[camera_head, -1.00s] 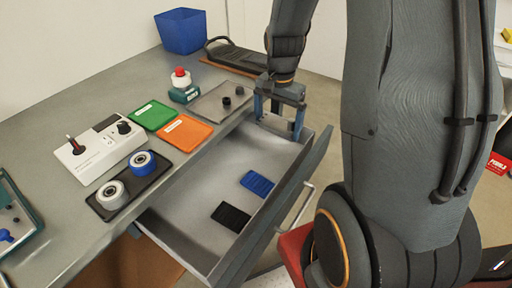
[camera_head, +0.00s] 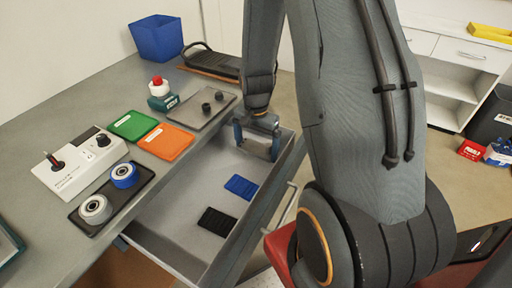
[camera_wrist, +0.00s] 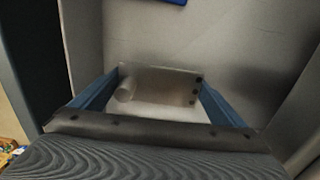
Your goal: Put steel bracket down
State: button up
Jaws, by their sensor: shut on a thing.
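My gripper (camera_head: 257,143) is inside the open drawer (camera_head: 185,222), near its far end. It points down, and in the wrist view its blue fingers are shut on the steel bracket (camera_wrist: 165,84). The bracket is a grey plate with a round stub at its left and dark holes along its right edge. It lies close over the drawer floor; I cannot tell if it touches. In the head view the bracket is mostly hidden by the gripper.
A blue pad (camera_head: 241,187) and a black pad (camera_head: 217,221) lie in the drawer. The drawer floor between them and my gripper is clear.

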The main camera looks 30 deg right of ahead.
aim_at(256, 148)
jog(key=shift+f, duration=0.1)
jog(key=o, duration=1.1)
notch_tip(256, 148, up, 12)
jog(key=b, duration=0.1)
jog(key=s+a+n, duration=0.3)
jog(key=s, duration=0.1)
jog(key=s+a+r+n, duration=0.1)
jog(key=s+a+n, duration=0.2)
jog(key=s+n, duration=0.1)
jog(key=s+a+r+n, duration=0.1)
jog(key=s+a+n, duration=0.3)
jog(key=shift+r, duration=0.25)
